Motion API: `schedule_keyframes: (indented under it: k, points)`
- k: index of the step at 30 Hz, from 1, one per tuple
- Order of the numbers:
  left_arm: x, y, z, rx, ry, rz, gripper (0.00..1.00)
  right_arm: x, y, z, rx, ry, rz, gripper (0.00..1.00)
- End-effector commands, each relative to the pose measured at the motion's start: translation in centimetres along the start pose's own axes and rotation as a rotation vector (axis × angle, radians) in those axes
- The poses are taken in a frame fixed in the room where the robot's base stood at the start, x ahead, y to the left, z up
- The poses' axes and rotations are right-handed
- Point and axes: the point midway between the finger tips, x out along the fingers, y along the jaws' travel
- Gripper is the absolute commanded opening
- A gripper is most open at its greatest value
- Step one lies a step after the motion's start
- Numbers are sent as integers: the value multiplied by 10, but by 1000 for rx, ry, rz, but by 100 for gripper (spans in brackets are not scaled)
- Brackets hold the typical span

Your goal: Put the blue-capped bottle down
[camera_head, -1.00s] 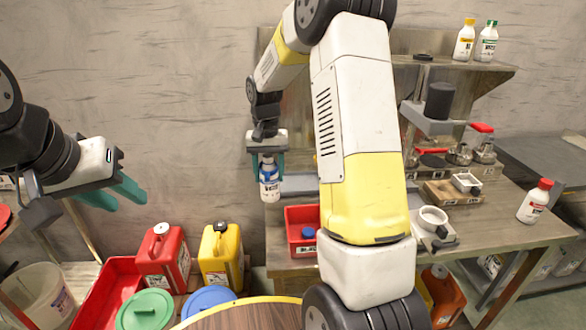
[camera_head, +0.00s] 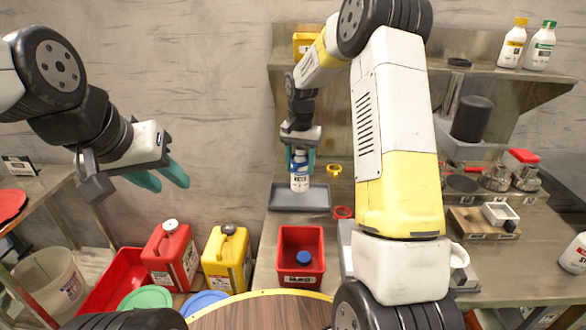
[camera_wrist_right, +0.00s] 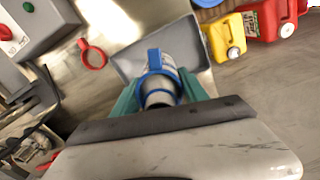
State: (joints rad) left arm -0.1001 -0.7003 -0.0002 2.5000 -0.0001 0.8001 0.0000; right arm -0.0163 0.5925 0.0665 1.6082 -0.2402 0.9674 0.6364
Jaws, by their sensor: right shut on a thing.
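The blue-capped bottle (camera_head: 300,176) is white with a label and hangs upright in my right gripper (camera_head: 300,160). The gripper's teal fingers are shut on its upper part. In the right wrist view the bottle (camera_wrist_right: 159,92) shows its blue ring and grey top between the fingers. A grey shallow tray (camera_head: 287,197) lies on the bench behind and below the bottle, and I cannot tell whether the bottle touches it. My left gripper (camera_head: 165,180) is empty, with its teal fingers apart, in the air at the left.
A red bin (camera_head: 322,266) with a blue cap in it stands in front of the tray. A red ring (camera_head: 343,212) and a yellow ring (camera_head: 334,170) lie near the tray. Red (camera_head: 171,256) and yellow (camera_head: 227,258) canisters stand left of the bench. My right arm hides part of the bench.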

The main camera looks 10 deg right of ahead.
Motion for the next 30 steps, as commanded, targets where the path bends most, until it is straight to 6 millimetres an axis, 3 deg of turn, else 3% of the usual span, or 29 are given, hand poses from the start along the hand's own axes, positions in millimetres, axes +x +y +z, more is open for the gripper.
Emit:
schedule_keyframes:
  k: [9,20,21,24,30]
  points:
    - [0,0,0,0,0,0,36,36,0,0,-1,-1,0,0]
    - [0,0,0,0,0,0,36,40,0,0,-1,0,0,0]
    - [0,0,0,0,0,0,36,40,0,0,-1,0,0,59]
    - [0,0,0,0,0,0,36,40,0,0,-1,0,0,73]
    - [0,0,0,0,0,0,36,40,0,0,-1,0,0,73]
